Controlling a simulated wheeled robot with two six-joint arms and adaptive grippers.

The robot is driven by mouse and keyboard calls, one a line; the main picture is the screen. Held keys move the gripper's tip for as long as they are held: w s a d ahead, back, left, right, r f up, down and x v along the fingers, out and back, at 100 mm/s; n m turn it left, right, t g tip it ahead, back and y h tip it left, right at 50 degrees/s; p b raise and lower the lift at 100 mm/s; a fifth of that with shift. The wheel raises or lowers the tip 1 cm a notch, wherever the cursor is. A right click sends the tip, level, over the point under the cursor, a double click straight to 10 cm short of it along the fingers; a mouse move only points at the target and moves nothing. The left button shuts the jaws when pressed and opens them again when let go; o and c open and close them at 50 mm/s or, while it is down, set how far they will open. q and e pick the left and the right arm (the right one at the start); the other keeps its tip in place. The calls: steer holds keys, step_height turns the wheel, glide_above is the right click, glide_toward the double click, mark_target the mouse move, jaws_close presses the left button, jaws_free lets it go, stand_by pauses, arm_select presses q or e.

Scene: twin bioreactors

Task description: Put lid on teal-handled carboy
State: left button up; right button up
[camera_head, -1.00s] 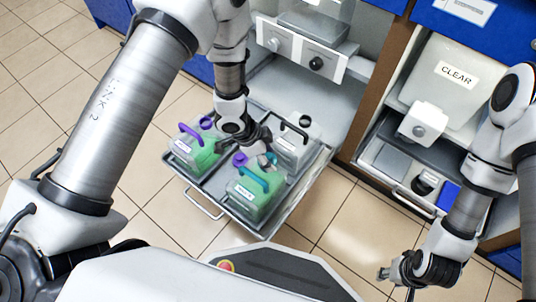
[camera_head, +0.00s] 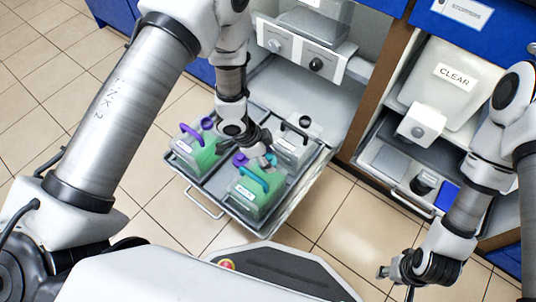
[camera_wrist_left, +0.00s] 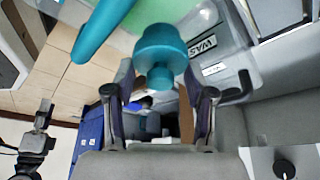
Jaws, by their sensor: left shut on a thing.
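The teal-handled carboy (camera_head: 252,198) holds green liquid and stands at the front of the grey tray. Its teal handle (camera_head: 252,177) also shows at the upper left of the left wrist view (camera_wrist_left: 103,25). My left gripper (camera_head: 262,150) is over the back of this carboy, pointing down. It is shut on a teal lid (camera_wrist_left: 160,48), which sits between the fingertips in the left wrist view. Whether the lid touches the carboy's mouth cannot be told. My right gripper (camera_head: 394,282) is at the lower right, empty, with its fingers apart.
A purple-handled carboy (camera_head: 189,153) stands left in the tray, and a black-handled pale carboy (camera_head: 291,150) at the back right. The pulled-out tray (camera_head: 222,203) has a front handle. A cabinet with a CLEAR tank (camera_head: 448,88) stands right. Floor at front right is free.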

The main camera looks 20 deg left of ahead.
arm_select(q)
steer(key=shift+f, duration=0.3)
stand_by(0.4)
steer(key=o, duration=1.2)
step_height(320, 180, up, 6)
steer(key=p, duration=0.6)
steer(key=shift+r+p, duration=0.15)
steer(key=shift+p, duration=0.25)
jaws_close()
